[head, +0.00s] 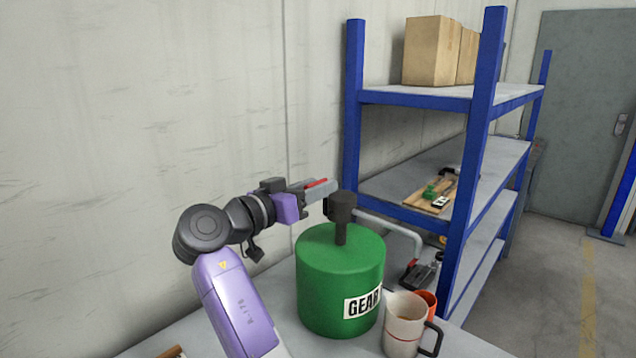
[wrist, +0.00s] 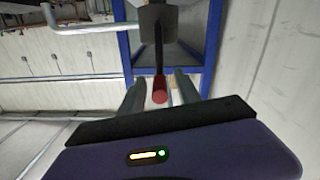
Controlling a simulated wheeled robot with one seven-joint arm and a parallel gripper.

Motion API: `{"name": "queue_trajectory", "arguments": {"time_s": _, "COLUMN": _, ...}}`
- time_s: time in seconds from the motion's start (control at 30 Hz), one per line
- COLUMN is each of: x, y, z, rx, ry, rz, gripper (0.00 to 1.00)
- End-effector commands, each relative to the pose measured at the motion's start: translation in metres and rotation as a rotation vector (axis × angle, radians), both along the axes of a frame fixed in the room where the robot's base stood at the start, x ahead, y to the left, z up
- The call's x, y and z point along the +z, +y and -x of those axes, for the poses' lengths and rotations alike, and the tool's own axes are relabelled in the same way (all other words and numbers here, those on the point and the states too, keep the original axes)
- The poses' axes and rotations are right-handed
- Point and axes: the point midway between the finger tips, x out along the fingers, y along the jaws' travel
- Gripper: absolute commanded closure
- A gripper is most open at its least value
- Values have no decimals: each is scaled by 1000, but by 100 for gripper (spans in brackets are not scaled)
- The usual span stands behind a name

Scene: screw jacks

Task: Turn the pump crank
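A green drum (head: 340,285) labelled "GEAR" stands on the table in the head view, with a dark pump head (head: 341,207) on top. The pump head (wrist: 158,17) also shows in the wrist view. A dark crank arm (wrist: 158,50) runs from it to a red handle (wrist: 160,94). The red handle (head: 316,183) also shows at my gripper in the head view. My gripper (head: 320,191) is beside the pump head, on its left. In the wrist view my gripper (wrist: 158,82) is open, the red handle between its fingers with visible gaps either side.
A bent grey spout (head: 395,226) extends right from the pump. A white mug (head: 403,325) and an orange cup (head: 428,301) stand right of the drum. Blue-framed shelving (head: 470,150) is behind, holding boxes (head: 432,50) and a wooden board. A wall is close on the left.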

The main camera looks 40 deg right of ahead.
Motion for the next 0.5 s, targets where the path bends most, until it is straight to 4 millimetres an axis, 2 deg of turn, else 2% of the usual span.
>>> {"name": "queue_trajectory", "arguments": {"time_s": 0.13, "x": 0, "y": -7, "z": 0, "rx": 1, "ry": 0, "rz": 1, "gripper": 60}}
{"name": "queue_trajectory", "arguments": {"time_s": 0.37, "x": 0, "y": -8, "z": 0, "rx": 1, "ry": 0, "rz": 1, "gripper": 60}}
{"name": "queue_trajectory", "arguments": {"time_s": 0.47, "x": 0, "y": -8, "z": 0, "rx": 1, "ry": 0, "rz": 1, "gripper": 76}}
{"name": "queue_trajectory", "arguments": {"time_s": 0.5, "x": 0, "y": -8, "z": 0, "rx": 1, "ry": 0, "rz": 1, "gripper": 84}}
